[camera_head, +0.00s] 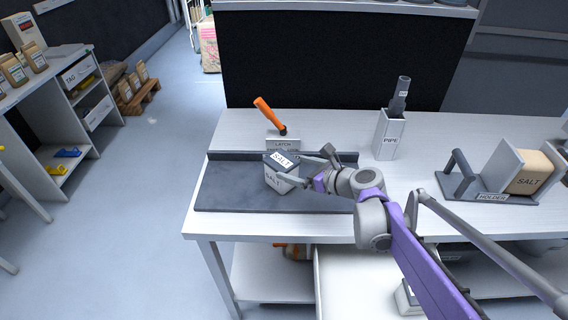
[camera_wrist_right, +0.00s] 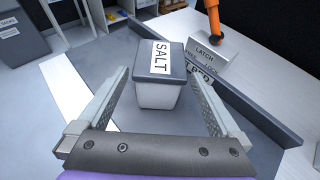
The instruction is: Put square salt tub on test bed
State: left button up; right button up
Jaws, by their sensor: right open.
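The square salt tub (camera_head: 275,183) is white with a dark grey lid and SALT labels. It stands on the dark grey test bed (camera_head: 225,188), near its raised back rail. In the right wrist view the tub (camera_wrist_right: 158,95) sits between and just beyond my finger ends, with the bed's surface (camera_wrist_right: 85,90) around it. My right gripper (camera_head: 299,172) is open at the tub's right side; it also shows in the wrist view (camera_wrist_right: 160,88). A gap shows between the tub and the left finger; contact on the right finger is unclear. My left gripper is out of view.
A LATCH block (camera_head: 283,143) with an orange handle (camera_head: 268,113) stands behind the bed's rail. A PIPE holder (camera_head: 388,135) is at the back right.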

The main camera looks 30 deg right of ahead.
jog(key=s+a+n, duration=0.1)
jog(key=a+n, duration=0.1)
jog(key=s+a+f+n+g, duration=0.1)
jog(key=s+a+n, duration=0.1)
jog(key=s+a+f+n+g+y, duration=0.1)
jog(key=s+a+n, duration=0.1)
jog(key=shift+a+f, duration=0.1)
jog(key=shift+f, duration=0.05)
jog(key=s+a+f+n+g+h, duration=0.2)
jog(key=s+a+f+n+g, duration=0.1)
jog(key=s+n, duration=0.6)
jog(key=s+a+f+n+g+h, duration=0.2)
jog(key=s+a+f+n, duration=0.4)
jog(key=n, duration=1.2)
jog(key=s+f+g, duration=0.1)
jog(key=s, duration=0.2)
jog(key=shift+f, duration=0.3)
jog(key=shift+w+a, duration=0.1)
